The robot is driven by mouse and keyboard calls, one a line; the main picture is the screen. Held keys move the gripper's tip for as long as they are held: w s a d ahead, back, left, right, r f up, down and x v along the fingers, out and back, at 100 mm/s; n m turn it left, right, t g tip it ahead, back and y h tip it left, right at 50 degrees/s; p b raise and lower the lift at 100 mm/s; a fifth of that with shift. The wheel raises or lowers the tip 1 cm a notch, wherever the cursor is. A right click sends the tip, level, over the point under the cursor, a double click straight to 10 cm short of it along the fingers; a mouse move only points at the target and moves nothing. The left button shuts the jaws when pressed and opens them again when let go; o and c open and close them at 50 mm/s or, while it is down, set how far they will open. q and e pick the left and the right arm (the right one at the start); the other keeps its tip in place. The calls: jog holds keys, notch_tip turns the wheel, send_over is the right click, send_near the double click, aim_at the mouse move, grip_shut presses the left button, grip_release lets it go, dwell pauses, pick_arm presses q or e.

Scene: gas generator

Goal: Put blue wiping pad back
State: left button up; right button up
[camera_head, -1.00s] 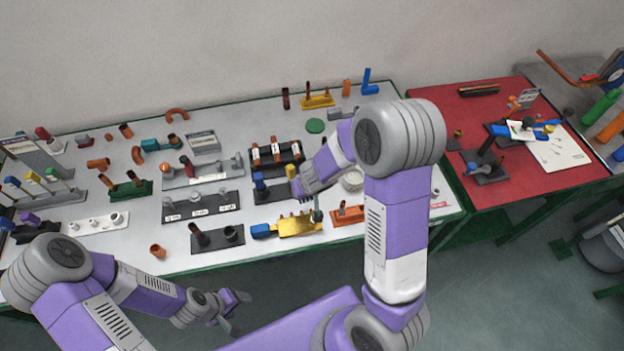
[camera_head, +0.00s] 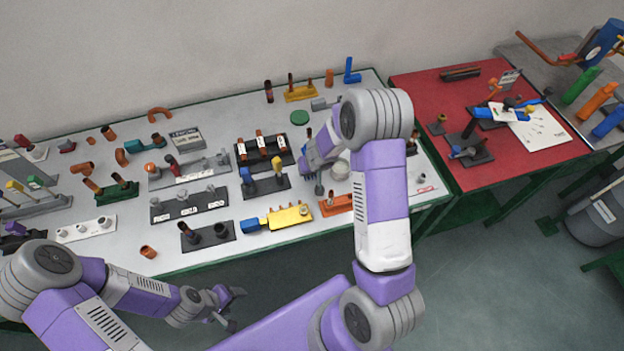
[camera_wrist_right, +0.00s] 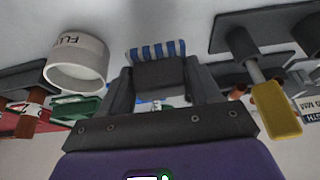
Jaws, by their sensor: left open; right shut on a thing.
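A blue-and-white striped pad (camera_wrist_right: 155,50) shows between the fingertips of my right gripper (camera_wrist_right: 157,85) in the right wrist view. A dark grey block is joined to it. The fingers are shut on it. In the head view, my right gripper (camera_head: 312,170) is over the middle right of the white table, just left of a white round pot (camera_head: 340,169). The pad is mostly hidden there by the hand. The pot, with lettering, also shows left of the fingers in the right wrist view (camera_wrist_right: 77,64). My left gripper (camera_head: 229,306) is open and empty in front of the table.
A dark stand (camera_head: 265,188) with blue and yellow upright parts is left of my right gripper. A yellow fixture (camera_head: 289,215) and an orange base (camera_head: 336,204) lie nearer the front edge. A green disc (camera_head: 299,117) lies behind. A red table (camera_head: 440,95) adjoins at right.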

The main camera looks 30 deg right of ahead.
aim_at(312, 175)
jog(key=shift+f+b, duration=1.75)
jog(key=shift+f, duration=0.1)
jog(key=shift+f, duration=0.15)
jog(key=o, duration=1.1)
jog(key=shift+r, duration=0.3)
jog(key=p+v, duration=0.7)
jog(key=v, duration=0.4)
jog(key=shift+s+r, duration=0.15)
jog(key=shift+r, duration=0.2)
jog(key=shift+a, duration=0.15)
